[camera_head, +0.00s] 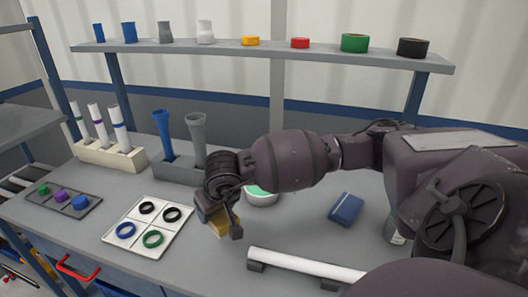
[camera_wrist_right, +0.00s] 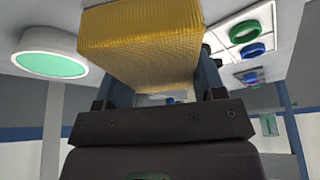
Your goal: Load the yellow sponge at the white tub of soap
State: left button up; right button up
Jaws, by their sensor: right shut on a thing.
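My right gripper (camera_head: 221,217) is shut on the yellow sponge (camera_head: 217,226), above the grey table. In the right wrist view the sponge (camera_wrist_right: 145,42) fills the space between the two fingers. The white tub of soap (camera_head: 264,199), with pale green contents, stands just right of the gripper in the head view and is partly hidden behind my wrist. In the right wrist view the tub (camera_wrist_right: 50,52) shows at the left, apart from the sponge. My left gripper is not in view.
A white tray (camera_head: 118,241) with several rings lies to the left. A blue block (camera_head: 346,207) lies right of the tub. A white pipe (camera_head: 305,264) rests on supports in front. Pipe holders (camera_head: 180,171) stand behind, under a shelf (camera_head: 270,51) with small parts.

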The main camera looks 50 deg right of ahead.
jog(key=shift+w+d+r+m+h+p, duration=0.25)
jog(key=shift+w+d, duration=0.75)
jog(key=shift+d, duration=2.6)
jog(key=shift+w+d+r+m+h+p, duration=0.1)
jog(key=shift+w+d+m+p, duration=0.45)
jog(key=shift+d, duration=3.05)
jog(key=shift+w+d+r+m+h, duration=0.15)
jog(key=shift+w+d+m, duration=0.25)
jog(key=shift+w+d, duration=2.15)
jog(key=s+d+f, duration=0.2)
jog(key=shift+s+f+b, duration=0.1)
jog(key=shift+f+b, duration=0.2)
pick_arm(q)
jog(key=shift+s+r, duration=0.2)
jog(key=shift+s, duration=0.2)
pick_arm(e)
jog(key=shift+f, duration=0.65)
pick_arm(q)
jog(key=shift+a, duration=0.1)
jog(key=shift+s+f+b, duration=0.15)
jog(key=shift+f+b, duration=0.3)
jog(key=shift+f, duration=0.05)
pick_arm(e)
jog(key=shift+f, duration=0.5)
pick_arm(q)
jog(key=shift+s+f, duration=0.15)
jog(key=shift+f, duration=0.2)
pick_arm(e)
jog(key=shift+s+f, duration=0.1)
jog(key=shift+f, duration=0.15)
